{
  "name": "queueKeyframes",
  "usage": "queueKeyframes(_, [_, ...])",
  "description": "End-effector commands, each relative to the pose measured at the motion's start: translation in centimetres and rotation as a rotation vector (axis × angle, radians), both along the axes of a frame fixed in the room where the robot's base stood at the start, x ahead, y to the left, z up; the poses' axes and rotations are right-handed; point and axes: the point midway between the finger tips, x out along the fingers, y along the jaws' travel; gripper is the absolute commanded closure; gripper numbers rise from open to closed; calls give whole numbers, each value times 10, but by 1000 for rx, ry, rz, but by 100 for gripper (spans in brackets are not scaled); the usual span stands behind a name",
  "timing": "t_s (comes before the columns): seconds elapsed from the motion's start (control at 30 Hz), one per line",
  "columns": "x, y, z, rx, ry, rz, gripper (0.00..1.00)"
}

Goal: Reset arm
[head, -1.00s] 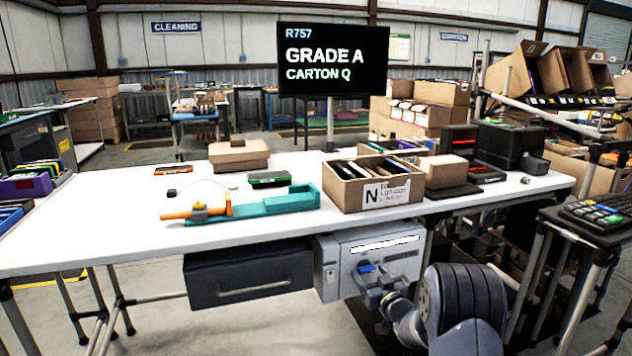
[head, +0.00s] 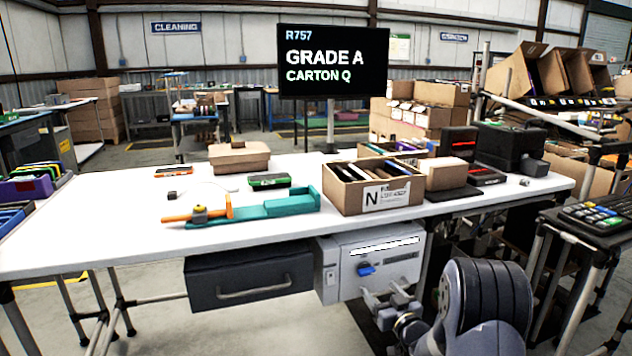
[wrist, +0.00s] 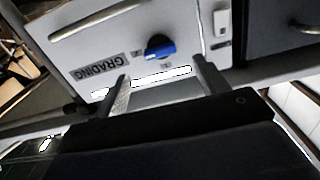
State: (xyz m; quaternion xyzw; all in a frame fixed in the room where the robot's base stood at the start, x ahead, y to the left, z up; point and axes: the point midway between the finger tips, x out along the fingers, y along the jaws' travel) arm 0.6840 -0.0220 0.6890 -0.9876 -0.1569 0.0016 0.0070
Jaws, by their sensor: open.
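My gripper (head: 390,299) is low in front of the white grading box (head: 340,285) under the table. Its jaws are open and empty. The box has a blue knob (head: 366,269) and a bright slot above it. In the wrist view, my gripper (wrist: 162,82) has its two fingers spread apart below the blue knob (wrist: 159,47), with a gap between them and the knob. A label reading GRADING (wrist: 100,68) sits beside the knob there.
A grey drawer (head: 250,277) hangs left of the box. On the white table (head: 110,225) are a carton marked N (head: 372,195), a teal fixture (head: 265,207) and a lidded carton (head: 239,156). A keypad stand (head: 592,217) is at right. The screen (head: 333,62) reads GRADE A, CARTON Q.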

Motion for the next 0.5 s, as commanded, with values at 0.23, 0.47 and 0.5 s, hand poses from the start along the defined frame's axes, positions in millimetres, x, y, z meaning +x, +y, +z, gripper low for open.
queueKeyframes(0.23, [42, 14, -1, 1, -2, 0, 31])
queueKeyframes(0.47, [66, 21, 1, -51, -18, -2, 31])
queueKeyframes(0.5, [65, 21, 1, -83, -27, -2, 31])
